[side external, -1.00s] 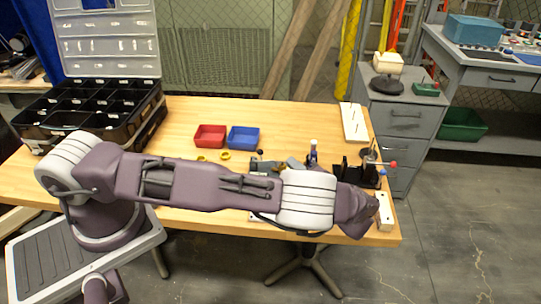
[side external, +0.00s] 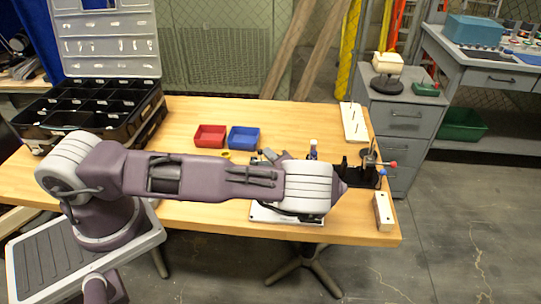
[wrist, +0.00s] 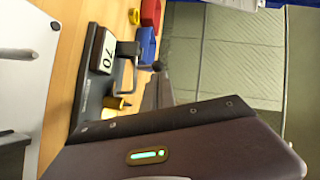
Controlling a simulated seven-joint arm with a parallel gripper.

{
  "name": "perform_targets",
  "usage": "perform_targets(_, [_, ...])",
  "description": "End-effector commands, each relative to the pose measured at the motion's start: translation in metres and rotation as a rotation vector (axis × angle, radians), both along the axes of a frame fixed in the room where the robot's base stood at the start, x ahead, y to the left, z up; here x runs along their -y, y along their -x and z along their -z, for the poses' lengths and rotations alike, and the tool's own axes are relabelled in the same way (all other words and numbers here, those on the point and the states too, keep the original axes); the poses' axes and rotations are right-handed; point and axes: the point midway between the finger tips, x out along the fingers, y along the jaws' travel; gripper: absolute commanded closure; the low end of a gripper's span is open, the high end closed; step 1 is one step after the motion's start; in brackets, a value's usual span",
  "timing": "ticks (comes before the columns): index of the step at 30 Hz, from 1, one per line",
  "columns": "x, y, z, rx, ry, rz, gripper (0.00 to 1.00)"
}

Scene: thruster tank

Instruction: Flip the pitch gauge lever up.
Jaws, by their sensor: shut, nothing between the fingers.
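The pitch gauge shows in the wrist view as a dark base with a white plate (wrist: 103,52) marked 70. Beside the plate is a dark block with a bent grey lever; a black knob (wrist: 158,66) lies to its right. Which part carries the knob is hard to tell. My gripper (wrist: 160,80) appears as a narrow grey wedge close to the knob, shut and empty; whether it touches is unclear. In the side view my forearm and wrist hide most of the gauge and gripper. A dark knob (side external: 269,155) shows just behind the arm.
Red (side external: 210,136) and blue (side external: 243,138) bins stand behind my arm, with a yellow ring (side external: 226,155) in front. A white board (side external: 285,215) lies under my wrist. A black fixture (side external: 362,172) with coloured balls and a white block (side external: 383,211) stand at right.

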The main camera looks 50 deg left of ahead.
Motion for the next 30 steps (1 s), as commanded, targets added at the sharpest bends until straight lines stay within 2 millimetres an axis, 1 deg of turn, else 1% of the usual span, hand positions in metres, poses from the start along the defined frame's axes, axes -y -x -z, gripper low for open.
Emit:
perform_targets(20, [-0.005,0.006,-0.008,0.100,0.100,0.000,1.00])
perform_targets(26, [-0.011,0.012,-0.014,0.189,0.188,-0.001,1.00])
perform_targets(30, [-0.017,0.018,-0.019,0.281,0.279,0.000,1.00])
